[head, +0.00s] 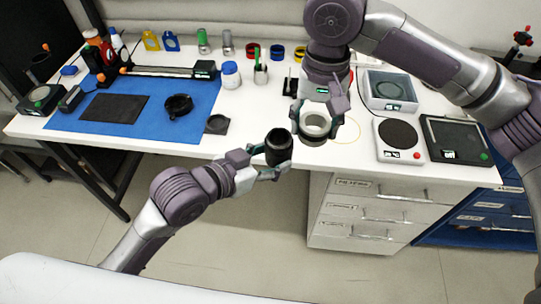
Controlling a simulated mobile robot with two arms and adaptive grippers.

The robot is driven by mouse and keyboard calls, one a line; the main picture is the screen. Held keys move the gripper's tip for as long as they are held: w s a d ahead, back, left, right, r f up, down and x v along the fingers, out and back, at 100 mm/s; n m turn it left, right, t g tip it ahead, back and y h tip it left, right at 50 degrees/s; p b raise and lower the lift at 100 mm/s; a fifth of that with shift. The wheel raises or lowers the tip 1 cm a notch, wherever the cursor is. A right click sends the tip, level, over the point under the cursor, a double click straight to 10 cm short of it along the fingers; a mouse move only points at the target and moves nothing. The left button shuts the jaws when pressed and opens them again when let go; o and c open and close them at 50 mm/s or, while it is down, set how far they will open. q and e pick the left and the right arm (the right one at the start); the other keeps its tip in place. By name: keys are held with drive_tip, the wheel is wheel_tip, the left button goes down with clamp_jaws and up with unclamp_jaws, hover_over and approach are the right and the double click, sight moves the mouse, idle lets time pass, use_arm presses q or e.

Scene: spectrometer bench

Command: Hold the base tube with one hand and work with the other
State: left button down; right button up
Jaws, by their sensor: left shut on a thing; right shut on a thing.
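A short black tube (279,149), likely the base tube, is held upright with its open end up. My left gripper (272,168) is shut on it, just off the bench's front edge. A wide ring-shaped piece (313,139) with a dark outside and pale inside is just to the right of the tube, apart from it in the picture. My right gripper (317,118) comes from above and is shut on this ring piece, with a finger on each side. Whether the ring rests on the bench or is lifted is hard to tell.
A blue mat (205,95) carries a black pad (115,108) and a black ring mount (178,106). A small dark square plate (217,124) lies left of the tube. Devices, including a round-plate unit (398,139) and a dark flat unit (455,139), stand at right. Drawers (370,208) are below.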

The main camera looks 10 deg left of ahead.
sight(280, 137)
drive_tip(key=a+r, duration=0.1)
drive_tip(key=a, duration=0.1)
drive_tip(key=a+r, duration=0.4)
drive_tip(key=shift+a, duration=0.1)
drive_tip(key=shift+f, duration=0.15)
drive_tip(key=shift+f, duration=1.95)
drive_tip(key=shift+f, duration=0.85)
drive_tip(key=shift+f, duration=0.55)
